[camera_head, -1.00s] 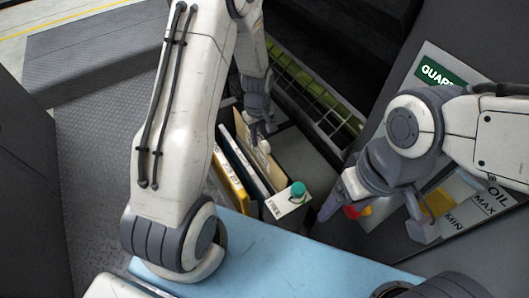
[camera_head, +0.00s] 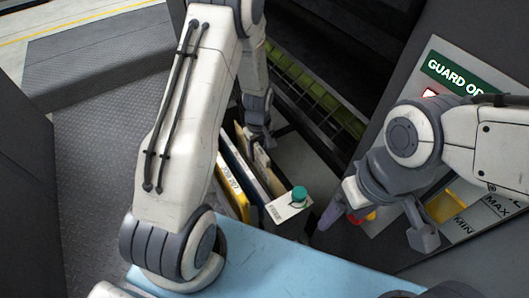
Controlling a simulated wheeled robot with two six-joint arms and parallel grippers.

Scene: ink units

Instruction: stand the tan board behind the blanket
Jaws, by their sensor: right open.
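The tan board (camera_head: 262,166) stands on edge in the dark rack in the middle of the view. My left gripper (camera_head: 262,143) reaches down from above and is shut on the board's upper edge; the fingertips are small and partly hidden. Left of the tan board stands a pale sheet with a dark blue edge (camera_head: 246,177), which may be the blanket; no label on it is readable. My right gripper (camera_head: 372,217) is open and empty in front of the grey panel at the right.
A yellow item (camera_head: 233,193) stands left of the pale sheet. A white box with a green cap (camera_head: 289,205) is at the rack's near end. A light blue surface (camera_head: 270,262) lies in front. The panel carries a green guard sign (camera_head: 462,77) and a red knob (camera_head: 364,216).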

